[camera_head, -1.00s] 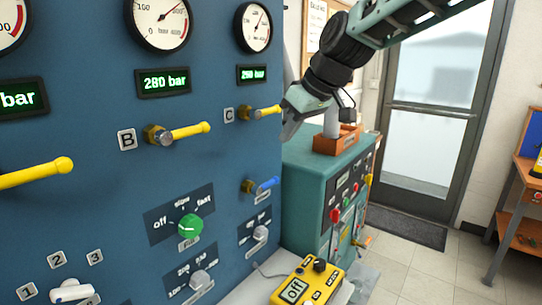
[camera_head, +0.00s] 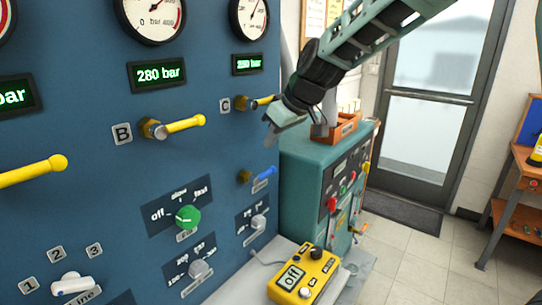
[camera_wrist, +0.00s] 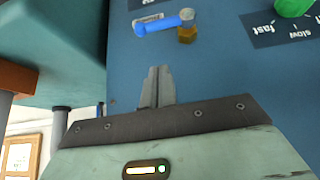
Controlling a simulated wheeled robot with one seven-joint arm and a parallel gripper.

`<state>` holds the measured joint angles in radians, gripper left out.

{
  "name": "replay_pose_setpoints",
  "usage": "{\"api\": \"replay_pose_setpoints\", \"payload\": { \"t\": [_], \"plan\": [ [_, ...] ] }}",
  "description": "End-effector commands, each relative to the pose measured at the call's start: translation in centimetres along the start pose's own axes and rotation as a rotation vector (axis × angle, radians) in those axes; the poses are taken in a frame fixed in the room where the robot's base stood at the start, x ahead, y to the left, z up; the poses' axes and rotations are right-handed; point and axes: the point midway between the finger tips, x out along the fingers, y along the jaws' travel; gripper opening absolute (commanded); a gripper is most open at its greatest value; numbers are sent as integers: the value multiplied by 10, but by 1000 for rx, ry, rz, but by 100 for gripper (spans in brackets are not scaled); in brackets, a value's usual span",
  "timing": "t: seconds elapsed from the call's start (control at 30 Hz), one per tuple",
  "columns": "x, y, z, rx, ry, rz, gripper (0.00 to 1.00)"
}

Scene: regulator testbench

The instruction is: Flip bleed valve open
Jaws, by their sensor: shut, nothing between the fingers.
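A small valve with a blue lever (camera_head: 265,172) and a brass body sits low on the blue panel, below the C valve. Its lever lies roughly level, pointing right and slightly up in the head view. The label beside it is too small to read. In the wrist view the blue lever (camera_wrist: 165,25) shows at the top, beyond my fingertips and apart from them. My gripper (camera_head: 270,139) is shut and empty, in front of the panel above the blue lever. Its fingers (camera_wrist: 157,75) are together in the wrist view.
The yellow B lever (camera_head: 185,124) and green knob (camera_head: 187,217) are to the left. A teal cabinet (camera_head: 305,175) stands right of the panel. A yellow meter (camera_head: 305,275) lies on the shelf below.

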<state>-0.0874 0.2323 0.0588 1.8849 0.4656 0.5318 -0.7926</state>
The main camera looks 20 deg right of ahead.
Motion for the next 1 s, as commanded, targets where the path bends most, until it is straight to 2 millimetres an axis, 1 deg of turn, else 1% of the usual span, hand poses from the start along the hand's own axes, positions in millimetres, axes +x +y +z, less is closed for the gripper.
{"api": "replay_pose_setpoints", "payload": {
  "t": [0.03, 0.1, 0.2, 0.3, 0.5, 1.0],
  "plan": [
    [10, 0, 0, 0, -5, -3, 0],
    [24, -1, 0, 1, -5, -3, 0],
    [34, 0, 12, 3, -3, 0, 0],
    [44, 0, 21, 2, -2, -1, 0],
    [51, 0, 28, 1, 0, 1, 0],
    [53, 1, 30, 11, 1, -16, 0]
  ]
}}
